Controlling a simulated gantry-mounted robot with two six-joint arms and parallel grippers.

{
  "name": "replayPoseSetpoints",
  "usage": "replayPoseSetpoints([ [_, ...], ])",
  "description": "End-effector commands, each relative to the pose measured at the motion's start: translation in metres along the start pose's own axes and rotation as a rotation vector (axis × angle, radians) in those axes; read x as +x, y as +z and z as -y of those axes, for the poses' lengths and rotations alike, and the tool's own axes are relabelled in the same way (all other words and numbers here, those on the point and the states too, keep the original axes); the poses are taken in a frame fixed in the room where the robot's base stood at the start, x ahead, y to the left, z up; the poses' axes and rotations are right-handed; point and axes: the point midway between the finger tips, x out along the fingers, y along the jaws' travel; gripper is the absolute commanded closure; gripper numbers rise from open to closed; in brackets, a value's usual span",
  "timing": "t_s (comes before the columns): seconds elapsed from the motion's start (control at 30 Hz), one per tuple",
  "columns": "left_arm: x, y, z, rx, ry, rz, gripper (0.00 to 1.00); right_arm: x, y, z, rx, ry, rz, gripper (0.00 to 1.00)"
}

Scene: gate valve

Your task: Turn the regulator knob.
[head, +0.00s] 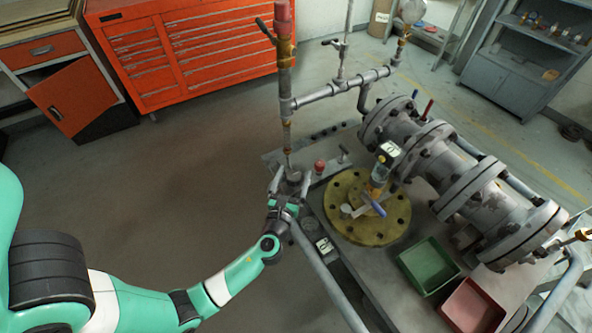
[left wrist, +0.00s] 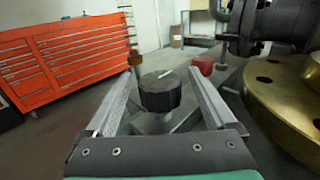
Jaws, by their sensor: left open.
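The regulator knob (left wrist: 160,92) is a dark, ribbed round knob with a pale line on its top. In the left wrist view it sits between the two fingers of my left gripper (left wrist: 164,85), with a gap on each side. My right gripper is not in view.
A red knob (head: 320,166) stands just right of the regulator knob. The vertical pipe (head: 285,100) rises close behind it. A brass flange (head: 345,228), a grey flanged pipe (head: 465,180), a green bin (head: 428,266) and a red bin (head: 474,305) are on the bench. The floor at left is clear.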

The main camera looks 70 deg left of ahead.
Motion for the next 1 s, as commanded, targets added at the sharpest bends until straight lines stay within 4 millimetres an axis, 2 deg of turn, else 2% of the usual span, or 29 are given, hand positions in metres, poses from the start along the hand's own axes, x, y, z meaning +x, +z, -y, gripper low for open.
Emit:
replayPoseSetpoints([
  [0.1,0.021,-0.001,-0.001,-0.001,0.003,0.001,0.11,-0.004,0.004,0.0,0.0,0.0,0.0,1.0],
  [0.2,0.03,-0.001,0.0,-0.001,0.001,0.001,0.11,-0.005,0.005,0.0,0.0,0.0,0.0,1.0],
  [0.5,0.033,0.0,0.0,0.0,0.0,0.0,0.11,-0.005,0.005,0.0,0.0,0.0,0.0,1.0],
  [0.9,0.033,0.0,0.0,0.0,0.0,0.0,0.83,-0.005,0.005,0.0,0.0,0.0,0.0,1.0],
  [1.0,0.033,0.0,0.0,0.0,0.0,0.0,0.96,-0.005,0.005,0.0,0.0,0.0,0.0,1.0],
])
